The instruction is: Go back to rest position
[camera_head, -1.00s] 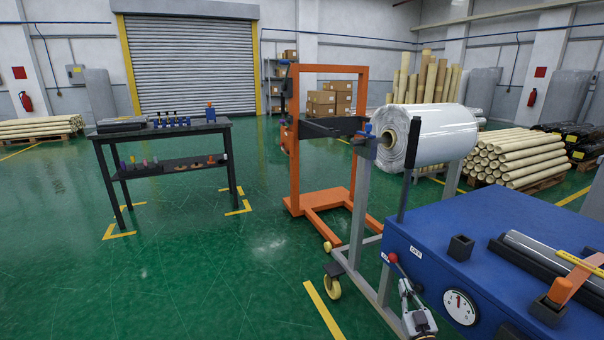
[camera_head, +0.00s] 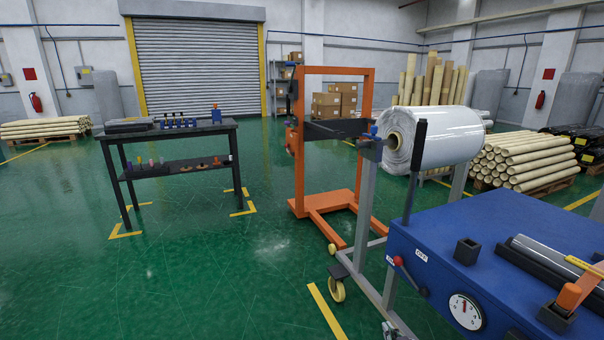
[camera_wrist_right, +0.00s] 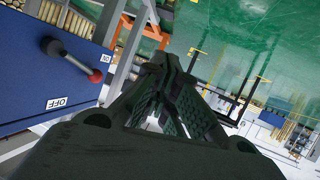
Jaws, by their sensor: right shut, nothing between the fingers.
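My right gripper (camera_head: 391,331) barely shows at the bottom edge of the head view, below the blue machine's red-knobbed lever. In the right wrist view its dark fingers (camera_wrist_right: 168,68) are shut with nothing between them. The lever (camera_wrist_right: 72,62) stands left of the fingers, apart from them, on the blue panel with an OFF label (camera_wrist_right: 57,103). The lever's red knob also shows in the head view (camera_head: 398,261). My left gripper is out of view.
The blue machine (camera_head: 455,235) with a dial (camera_head: 466,312) fills the lower right. A wrapped roll (camera_head: 445,136) rests on a grey wheeled stand, beside an orange lift frame (camera_head: 299,150). A black table (camera_head: 180,134) stands left. Green floor is clear lower left.

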